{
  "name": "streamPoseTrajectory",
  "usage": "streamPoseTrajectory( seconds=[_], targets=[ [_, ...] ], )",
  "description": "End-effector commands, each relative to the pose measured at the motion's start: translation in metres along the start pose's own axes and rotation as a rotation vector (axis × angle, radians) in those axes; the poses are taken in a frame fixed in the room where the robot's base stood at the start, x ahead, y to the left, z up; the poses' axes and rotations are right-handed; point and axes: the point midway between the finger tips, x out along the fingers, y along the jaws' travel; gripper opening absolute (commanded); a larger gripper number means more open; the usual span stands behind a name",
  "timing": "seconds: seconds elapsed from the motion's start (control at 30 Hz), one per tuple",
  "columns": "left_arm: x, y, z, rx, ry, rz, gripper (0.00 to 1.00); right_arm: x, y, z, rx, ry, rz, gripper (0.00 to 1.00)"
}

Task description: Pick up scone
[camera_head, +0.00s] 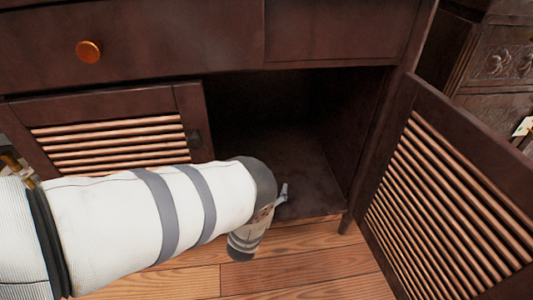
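No scone shows in the head view. My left arm reaches in from the left, across the front of a dark wooden cabinet (170,35). Only a small grey part of my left gripper (282,194) shows past the wrist, at the mouth of the open compartment (310,185). The arm hides the rest of it, so I cannot tell whether it is open or holds anything. The visible compartment floor looks bare, and its back is in deep shadow. My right gripper is not in view.
A slatted door (440,200) stands swung open on the right. The left slatted door (115,140) appears closed. A drawer with an orange knob (89,51) is above. Wooden floor (310,265) lies below. Another carved cabinet (500,62) stands at far right.

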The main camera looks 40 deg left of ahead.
Motion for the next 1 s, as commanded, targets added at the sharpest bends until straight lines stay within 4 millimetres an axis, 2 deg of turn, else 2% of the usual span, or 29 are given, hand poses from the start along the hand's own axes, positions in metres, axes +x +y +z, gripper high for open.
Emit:
streamPoseTrajectory(
  seconds=[0.03, 0.2, 0.53, 0.67, 0.73, 0.93, 1.0],
  targets=[
    [0.0, 0.0, 0.0, 0.0, 0.0, 0.0, 0.63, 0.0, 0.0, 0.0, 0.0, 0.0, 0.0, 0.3],
    [0.0, 0.0, 0.0, 0.0, 0.0, 0.0, 0.25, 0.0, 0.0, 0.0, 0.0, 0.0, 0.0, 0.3],
    [-0.001, 0.0, -0.003, 0.0, 0.0, 0.0, 0.25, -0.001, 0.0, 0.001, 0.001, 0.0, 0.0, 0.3],
    [-0.004, 0.0, -0.022, 0.0, 0.002, 0.0, 0.25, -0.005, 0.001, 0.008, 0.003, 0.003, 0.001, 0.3],
    [-0.009, 0.001, -0.04, -0.001, 0.003, 0.0, 0.25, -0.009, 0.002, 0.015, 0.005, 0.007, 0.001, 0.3],
    [-0.066, 0.01, -0.09, -0.005, 0.006, 0.003, 0.25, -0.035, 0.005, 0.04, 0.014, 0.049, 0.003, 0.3],
    [-0.089, 0.014, -0.095, -0.004, 0.002, 0.002, 0.25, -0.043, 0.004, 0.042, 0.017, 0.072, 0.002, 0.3]
  ],
)
